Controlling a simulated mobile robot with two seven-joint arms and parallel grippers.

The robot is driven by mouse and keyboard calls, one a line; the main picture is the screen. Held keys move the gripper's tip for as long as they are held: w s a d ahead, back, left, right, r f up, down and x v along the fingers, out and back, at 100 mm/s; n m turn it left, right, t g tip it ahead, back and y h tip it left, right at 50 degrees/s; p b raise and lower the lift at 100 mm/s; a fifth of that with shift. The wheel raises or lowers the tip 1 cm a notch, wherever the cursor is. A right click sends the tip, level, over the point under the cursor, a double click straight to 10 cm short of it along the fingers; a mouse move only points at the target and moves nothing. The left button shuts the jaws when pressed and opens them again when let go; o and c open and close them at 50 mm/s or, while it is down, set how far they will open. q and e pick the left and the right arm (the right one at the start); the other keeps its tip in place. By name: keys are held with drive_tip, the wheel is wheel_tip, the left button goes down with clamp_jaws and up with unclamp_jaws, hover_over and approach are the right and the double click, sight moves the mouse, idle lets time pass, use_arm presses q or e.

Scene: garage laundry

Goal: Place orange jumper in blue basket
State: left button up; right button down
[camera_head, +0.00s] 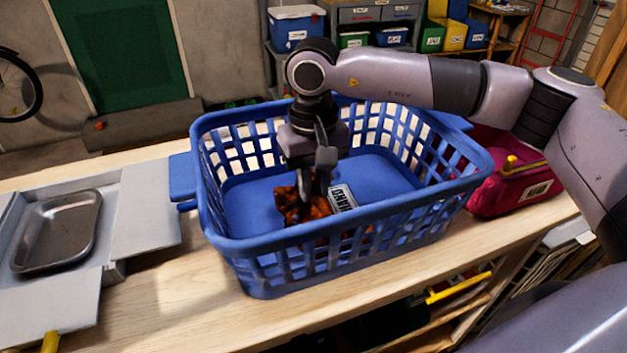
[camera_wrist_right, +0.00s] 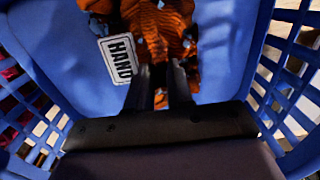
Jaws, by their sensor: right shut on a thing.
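The blue basket (camera_head: 345,250) stands on the wooden bench, and its floor and walls fill much of the right wrist view (camera_wrist_right: 225,55). The orange jumper (camera_head: 290,205) is a crumpled, dark-patterned bundle low inside the basket; it also shows in the right wrist view (camera_wrist_right: 160,25). My right gripper (camera_head: 318,190) reaches down into the basket and is shut on the jumper. In the right wrist view its fingers (camera_wrist_right: 160,85) meet the near part of the cloth. Whether the jumper rests fully on the basket floor is hard to tell. My left gripper is out of view.
A white label reading HAND (camera_head: 342,197) lies at the basket floor beside the jumper. A grey box with a metal tray (camera_head: 60,232) stands left of the basket. A crimson bag (camera_head: 510,188) sits close to its right. The wooden bench (camera_head: 190,310) is clear in front.

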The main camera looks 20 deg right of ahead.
drive_tip(key=c, duration=1)
unclamp_jaws()
drive_tip(key=shift+f, duration=0.1)
wheel_tip(320, 180, up, 12)
drive_tip(key=shift+r, duration=0.2)
